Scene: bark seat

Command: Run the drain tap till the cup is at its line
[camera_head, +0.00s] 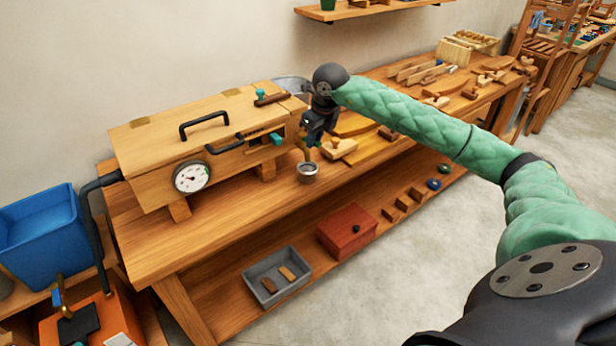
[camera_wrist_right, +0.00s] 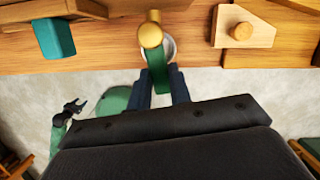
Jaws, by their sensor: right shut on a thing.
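The brass drain tap (camera_wrist_right: 151,34) sits at the bench's front edge, with a green lever (camera_wrist_right: 160,76) below it in the right wrist view. My right gripper (camera_wrist_right: 166,88) is shut on this lever; in the head view its dark jaws (camera_head: 312,138) hide most of the tap. The small grey cup (camera_head: 307,173) stands upright on the bench under the tap. Only its pale rim (camera_wrist_right: 171,48) shows behind the tap in the right wrist view. I cannot make out its line or level. My left gripper (camera_wrist_right: 76,106) appears small over the floor, its fingers apart and empty.
The wooden steam box (camera_head: 200,140) with a dial (camera_head: 191,177) stands left of the cup. A wooden block with a knob (camera_head: 338,148) lies right of it. A grey tray (camera_head: 277,277) and a red box (camera_head: 346,231) sit on the lower shelf.

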